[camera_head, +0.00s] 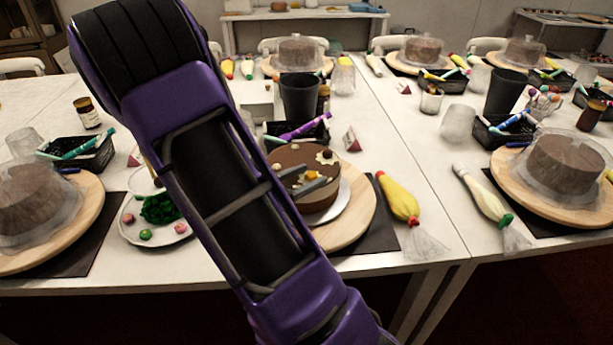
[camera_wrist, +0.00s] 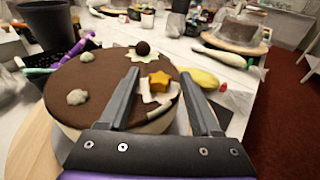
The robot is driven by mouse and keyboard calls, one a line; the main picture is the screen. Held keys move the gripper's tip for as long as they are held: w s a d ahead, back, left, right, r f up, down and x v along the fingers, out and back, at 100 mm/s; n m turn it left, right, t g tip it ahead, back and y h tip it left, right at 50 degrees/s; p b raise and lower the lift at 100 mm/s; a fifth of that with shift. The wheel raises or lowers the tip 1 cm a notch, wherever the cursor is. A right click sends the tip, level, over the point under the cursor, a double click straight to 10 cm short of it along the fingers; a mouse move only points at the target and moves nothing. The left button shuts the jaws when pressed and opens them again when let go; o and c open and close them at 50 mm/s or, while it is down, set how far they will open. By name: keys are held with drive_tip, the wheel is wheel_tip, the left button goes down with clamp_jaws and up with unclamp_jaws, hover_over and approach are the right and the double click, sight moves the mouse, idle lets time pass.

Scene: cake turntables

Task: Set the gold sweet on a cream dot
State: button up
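The chocolate-topped cake (camera_head: 290,157) stands on a white board over a wooden turntable (camera_head: 362,215). The gold sweet (camera_wrist: 159,80), star-shaped, sits on a pale cream patch (camera_wrist: 148,97) on the cake top; it also shows in the head view (camera_head: 312,174). My gripper (camera_wrist: 160,75) is open over the cake, with a finger on each side of the gold sweet and visible gaps to it. Other cream dots (camera_wrist: 76,97) (camera_wrist: 87,57) lie at the left of the top. A dark ball (camera_wrist: 142,47) sits on another cream dot at the far side.
A yellow piping bag (camera_head: 399,198) lies right of the turntable. A black cup (camera_head: 299,97) and a pen tray stand behind the cake. A white plate of sweets (camera_head: 150,228) is at the left, partly behind my arm. Covered cakes stand on both sides.

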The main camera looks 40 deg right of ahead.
drive_tip(key=shift+r, duration=0.1)
drive_tip(key=shift+r, duration=0.2)
drive_tip(key=p+v, duration=0.1)
drive_tip(key=v, duration=1.1)
drive_tip(key=shift+f+p, duration=0.2)
drive_tip(key=shift+p, duration=0.1)
